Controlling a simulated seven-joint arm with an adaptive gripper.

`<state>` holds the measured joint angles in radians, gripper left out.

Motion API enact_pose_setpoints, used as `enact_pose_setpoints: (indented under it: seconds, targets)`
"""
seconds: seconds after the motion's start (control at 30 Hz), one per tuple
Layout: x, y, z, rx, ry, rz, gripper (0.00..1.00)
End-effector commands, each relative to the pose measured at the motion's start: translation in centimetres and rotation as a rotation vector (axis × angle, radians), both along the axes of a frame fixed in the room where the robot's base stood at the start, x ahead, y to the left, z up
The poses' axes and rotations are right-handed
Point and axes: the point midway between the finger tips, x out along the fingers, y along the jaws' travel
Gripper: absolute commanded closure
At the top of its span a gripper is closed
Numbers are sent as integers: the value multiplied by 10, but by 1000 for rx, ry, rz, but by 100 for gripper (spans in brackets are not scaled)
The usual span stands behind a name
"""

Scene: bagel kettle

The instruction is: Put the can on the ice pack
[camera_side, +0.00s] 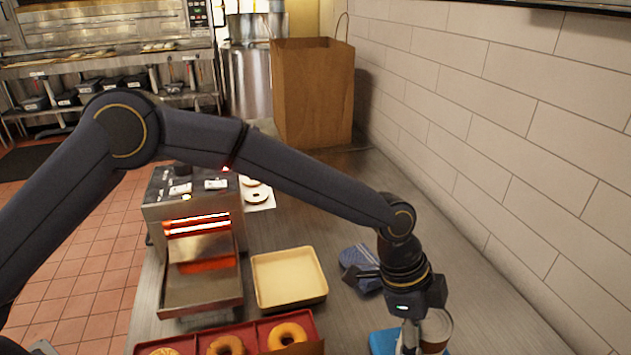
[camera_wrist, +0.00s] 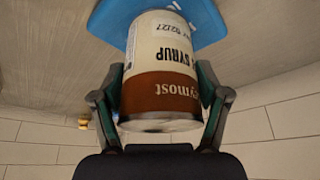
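The can (camera_side: 437,328) is at the lower right in the side view, partly behind my gripper (camera_side: 412,332). In the wrist view the can (camera_wrist: 160,70) fills the middle, with a cream and brown label reading "SYRUP". My gripper's two fingers (camera_wrist: 160,85) lie against the can's two sides and appear closed on it. The blue ice pack (camera_side: 383,342) is just left of the fingers in the side view, cut by the bottom edge. The ice pack (camera_wrist: 210,20) also shows behind the can in the wrist view. Whether the can touches it is hidden.
A blue cloth (camera_side: 358,262) lies left of my wrist. A beige tray (camera_side: 288,277), a toaster oven (camera_side: 190,225) and a red tray (camera_side: 250,333) with bagels stand further left. A paper bag (camera_side: 312,95) stands at the back. The tiled wall (camera_side: 520,150) bounds the right.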

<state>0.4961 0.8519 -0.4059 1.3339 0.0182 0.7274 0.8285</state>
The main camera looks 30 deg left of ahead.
Motion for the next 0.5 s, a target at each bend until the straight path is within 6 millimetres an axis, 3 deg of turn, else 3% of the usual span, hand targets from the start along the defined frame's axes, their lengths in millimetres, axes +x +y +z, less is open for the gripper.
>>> enact_pose_setpoints:
  seconds: [0.17, 0.5]
  targets:
    - [0, 0, 0, 0, 0, 0, 5]
    - [0, 0, 3, 0, -1, 0, 5]
